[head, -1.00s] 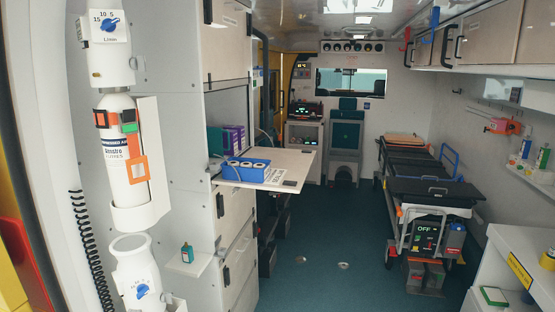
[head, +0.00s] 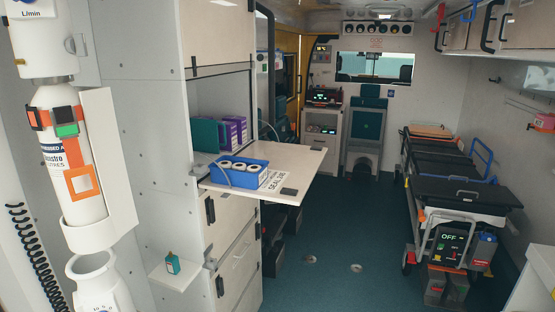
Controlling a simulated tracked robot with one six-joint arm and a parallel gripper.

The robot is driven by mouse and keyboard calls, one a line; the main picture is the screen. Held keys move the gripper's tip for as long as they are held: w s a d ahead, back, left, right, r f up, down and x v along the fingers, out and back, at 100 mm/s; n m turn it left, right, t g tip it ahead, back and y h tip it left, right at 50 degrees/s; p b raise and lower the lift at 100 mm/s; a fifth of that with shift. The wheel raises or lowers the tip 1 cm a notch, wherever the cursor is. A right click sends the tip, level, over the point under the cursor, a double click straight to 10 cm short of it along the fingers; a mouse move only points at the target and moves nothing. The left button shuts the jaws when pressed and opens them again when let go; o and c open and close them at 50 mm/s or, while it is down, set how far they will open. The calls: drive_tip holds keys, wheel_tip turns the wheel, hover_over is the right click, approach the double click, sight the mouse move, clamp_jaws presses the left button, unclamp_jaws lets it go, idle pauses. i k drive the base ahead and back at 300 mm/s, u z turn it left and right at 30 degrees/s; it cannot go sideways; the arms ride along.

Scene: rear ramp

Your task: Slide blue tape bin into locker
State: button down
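The blue tape bin (head: 238,178) holds several white rolls of tape. It sits on the folded-down locker door (head: 302,164), close to the locker opening. The open locker (head: 222,106) is in the left cabinet, with purple boxes (head: 234,132) and a green panel (head: 205,135) inside. My gripper is not in the head view.
A white-and-orange cylinder (head: 72,150) in a holder stands at the near left. A small green bottle (head: 172,264) sits on a low shelf. A stretcher (head: 455,190) stands along the right. The dark green floor (head: 335,235) between is clear.

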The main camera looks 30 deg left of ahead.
sight(242, 179)
drive_tip(key=i, duration=2.15)
drive_tip(key=u, duration=4.1)
drive_tip(key=i, duration=0.15)
drive_tip(key=z, duration=2.1)
drive_tip(key=k, duration=0.15)
drive_tip(key=u, duration=1.05)
